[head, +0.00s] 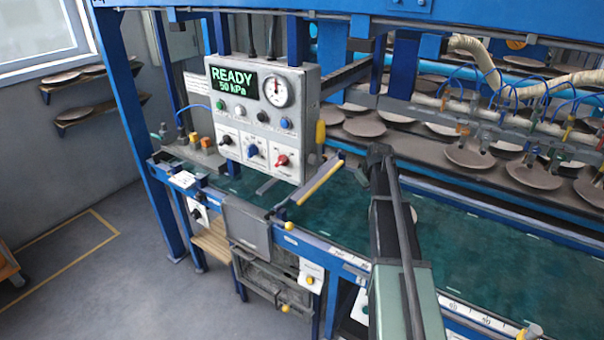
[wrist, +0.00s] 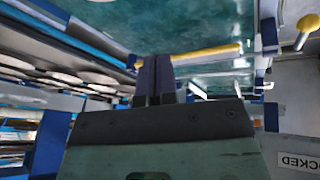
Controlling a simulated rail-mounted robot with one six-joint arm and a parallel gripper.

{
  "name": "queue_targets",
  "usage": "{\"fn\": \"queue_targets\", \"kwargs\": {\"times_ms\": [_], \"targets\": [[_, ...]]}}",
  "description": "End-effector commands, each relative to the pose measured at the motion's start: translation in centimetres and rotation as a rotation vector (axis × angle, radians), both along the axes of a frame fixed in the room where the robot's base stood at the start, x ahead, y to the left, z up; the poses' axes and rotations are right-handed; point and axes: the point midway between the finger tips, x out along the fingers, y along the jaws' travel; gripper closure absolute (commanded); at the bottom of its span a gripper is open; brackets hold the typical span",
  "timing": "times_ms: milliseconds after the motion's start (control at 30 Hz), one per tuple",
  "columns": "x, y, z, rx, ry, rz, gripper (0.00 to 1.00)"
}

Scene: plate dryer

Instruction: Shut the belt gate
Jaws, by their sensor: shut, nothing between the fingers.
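A pale yellow bar (head: 320,182), which looks like the belt gate's handle, lies slantwise over the green belt (head: 340,215), just right of the control box. A yellow knob (head: 289,226) sits at the belt's front edge near the bar's lower end. I cannot tell how far the gate stands open. My gripper (head: 352,168) is just right of the bar's upper end, above the belt. In the wrist view, the closed dark fingers (wrist: 153,58) reach up beside the end of the yellow bar (wrist: 205,53). Whether they touch it is unclear. Nothing is held.
The control box (head: 264,118) reads READY, 50 kPa, and stands close left of the bar. Behind the belt is a rack with several round plates (head: 468,153) and hoses (head: 480,60). A sign reading LOCKED (wrist: 297,162) shows in the wrist view. The right belt is mostly clear.

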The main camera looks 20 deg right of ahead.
Motion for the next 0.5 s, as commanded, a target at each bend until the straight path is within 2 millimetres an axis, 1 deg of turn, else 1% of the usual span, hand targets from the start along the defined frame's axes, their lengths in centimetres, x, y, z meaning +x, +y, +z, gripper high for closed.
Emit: {"fn": "queue_targets", "kwargs": {"times_ms": [33, 100, 167, 233, 300, 400, 500], "targets": [[1.1, 1.2, 2.5, 0.096, -0.040, 0.064, 1.00], [2.4, 3.4, 3.2, 0.224, -0.113, 0.174, 1.00], [3.3, 5.2, 3.4, 0.302, -0.175, 0.264, 1.00], [3.9, 6.7, 4.3, 0.359, -0.238, 0.355, 1.00], [4.0, 7.6, 4.9, 0.376, -0.279, 0.430, 1.00], [3.9, 7.7, 4.8, 0.351, -0.283, 0.473, 1.00], [3.9, 7.7, 4.8, 0.348, -0.283, 0.476, 1.00]]}}
